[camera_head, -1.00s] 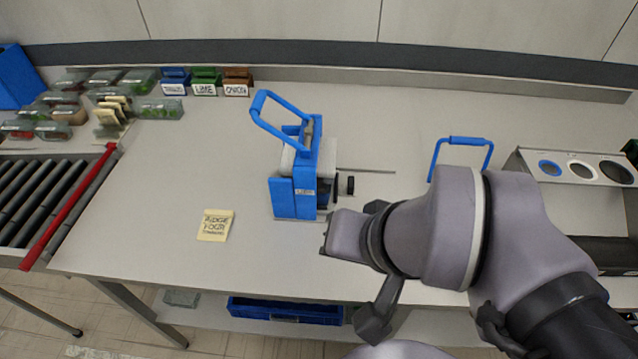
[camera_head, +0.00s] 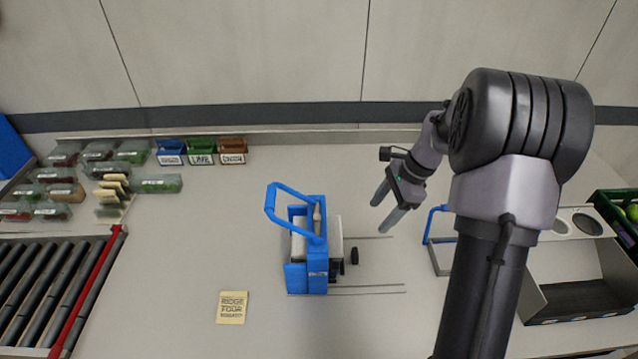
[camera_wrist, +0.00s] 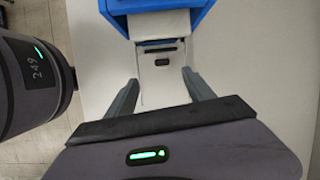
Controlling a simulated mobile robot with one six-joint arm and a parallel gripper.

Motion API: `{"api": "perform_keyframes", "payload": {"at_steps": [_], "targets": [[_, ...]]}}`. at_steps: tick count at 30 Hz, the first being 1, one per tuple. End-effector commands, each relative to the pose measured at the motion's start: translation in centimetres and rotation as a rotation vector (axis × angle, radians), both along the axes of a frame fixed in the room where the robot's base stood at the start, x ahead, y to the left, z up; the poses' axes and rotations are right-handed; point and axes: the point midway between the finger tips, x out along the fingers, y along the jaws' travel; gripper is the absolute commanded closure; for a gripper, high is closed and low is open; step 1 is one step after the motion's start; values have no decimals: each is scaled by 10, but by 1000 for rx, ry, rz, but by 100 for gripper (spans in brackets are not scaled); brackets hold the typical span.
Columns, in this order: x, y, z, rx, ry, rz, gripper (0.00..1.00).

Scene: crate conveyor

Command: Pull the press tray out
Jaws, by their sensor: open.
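The blue press (camera_head: 318,262) stands on the table with its looped blue lever (camera_head: 283,203) tilted up to the left. The press tray (camera_head: 336,245) looks pale grey and sits at the right side of the press, with a small black knob (camera_head: 354,256) beside it. Thin rails run out to the right. My gripper (camera_head: 381,215) is open and empty, apart from the press and above the table to its right. In the wrist view, the pale tray front (camera_wrist: 162,90) with dark fittings shows between my open fingers (camera_wrist: 160,78), below the blue frame.
A yellow note (camera_head: 232,307) lies left of the press. A blue-handled stand (camera_head: 437,240) and a grey rack with round holes (camera_head: 575,285) stand to the right. Labelled bins (camera_head: 201,152), several clear boxes and a roller conveyor (camera_head: 45,290) are at left.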

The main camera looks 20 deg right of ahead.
Motion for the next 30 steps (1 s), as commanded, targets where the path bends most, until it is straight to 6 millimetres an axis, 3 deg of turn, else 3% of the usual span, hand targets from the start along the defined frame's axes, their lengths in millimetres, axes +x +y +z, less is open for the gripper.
{"api": "perform_keyframes", "payload": {"at_steps": [3, 6, 21, 25, 30], "targets": [[1, -22, -23, 48, 55, -102, 38], [3, -24, -37, 58, 65, -121, 38], [16, 28, -165, 57, 66, -115, 38], [18, 36, -184, 55, 65, -113, 38], [20, 40, -191, 55, 63, -115, 38]]}}
